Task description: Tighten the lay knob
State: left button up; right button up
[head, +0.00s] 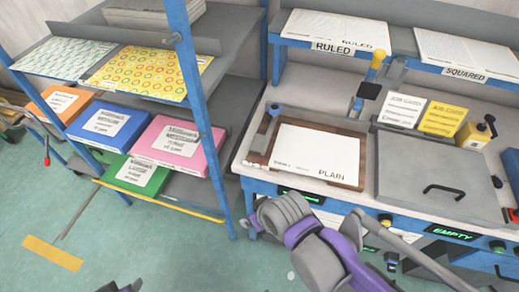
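A wooden-edged tray (362,186) on the bench holds a white sheet stack marked PLAIN (318,154). At its left side stands a blue upright piece with a small knob-like top (274,108). It may be the lay knob, but I cannot tell for sure, nor whether it is tight. Purple and grey links of one of my arms cross the bottom middle, in front of the bench edge. A small purple part of mine shows at the bottom left. I see no fingertips of either gripper.
Right of the tray is a grey plate with a black handle (444,189). A blue rack (197,90) with coloured boxes stands left. Green floor (150,245) is open.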

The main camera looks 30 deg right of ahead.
aim_at(274, 109)
jog(key=z, duration=1.3)
